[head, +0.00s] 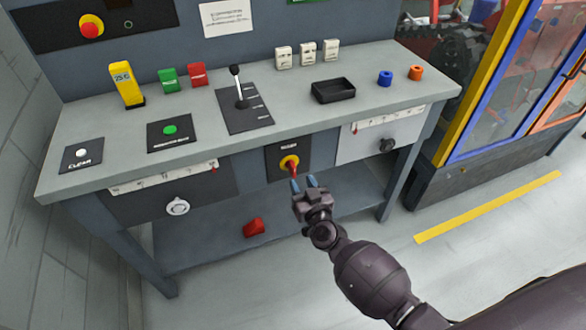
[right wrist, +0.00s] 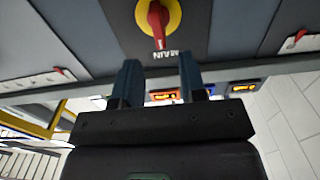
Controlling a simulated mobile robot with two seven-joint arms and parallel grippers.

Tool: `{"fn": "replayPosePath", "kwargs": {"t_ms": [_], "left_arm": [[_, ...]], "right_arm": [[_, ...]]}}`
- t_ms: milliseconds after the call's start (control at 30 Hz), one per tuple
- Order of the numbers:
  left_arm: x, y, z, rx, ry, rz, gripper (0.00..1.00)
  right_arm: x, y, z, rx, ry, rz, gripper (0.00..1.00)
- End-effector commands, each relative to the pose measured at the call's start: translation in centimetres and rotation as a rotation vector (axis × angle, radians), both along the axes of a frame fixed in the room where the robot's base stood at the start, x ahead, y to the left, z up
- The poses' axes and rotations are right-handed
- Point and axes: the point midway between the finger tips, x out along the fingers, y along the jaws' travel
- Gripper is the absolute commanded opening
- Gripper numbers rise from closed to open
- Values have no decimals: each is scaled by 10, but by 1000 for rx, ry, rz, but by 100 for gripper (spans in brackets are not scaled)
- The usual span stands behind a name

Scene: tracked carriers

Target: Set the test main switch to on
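The main switch (head: 289,162) is a red handle on a yellow disc, set in a black plate on the bench's front face under the worktop. In the right wrist view the red handle (right wrist: 157,18) is upright in the picture, its narrow end pointing at the upside-down MAIN label (right wrist: 165,53). My right gripper (head: 304,184) is just in front of and below the switch, with its two blue fingers apart and nothing between them. In the right wrist view the gripper (right wrist: 160,80) is open, its fingertips short of the handle. My left gripper is out of view.
The worktop (head: 300,115) overhangs the switch and carries a lever (head: 238,88), buttons, coloured blocks and a black tray (head: 333,90). A red emergency button (head: 91,27) is on the back panel. A red block (head: 254,228) lies on the lower shelf. A cabinet (head: 510,90) stands at the right.

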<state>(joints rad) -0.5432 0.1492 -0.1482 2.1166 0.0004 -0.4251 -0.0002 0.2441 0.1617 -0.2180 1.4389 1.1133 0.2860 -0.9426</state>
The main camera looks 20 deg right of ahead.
Motion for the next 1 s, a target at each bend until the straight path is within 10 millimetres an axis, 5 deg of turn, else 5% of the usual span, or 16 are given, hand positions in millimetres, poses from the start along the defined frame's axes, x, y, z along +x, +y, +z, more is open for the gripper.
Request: {"fn": "replayPosePath", "kwargs": {"t_ms": [400,867,1000], "left_arm": [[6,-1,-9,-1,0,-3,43],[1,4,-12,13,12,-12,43],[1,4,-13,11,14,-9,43]], "right_arm": [[55,2,-4,0,4,1,38],[66,2,-1,-1,2,0,38],[66,2,-1,-1,2,0,21]]}}
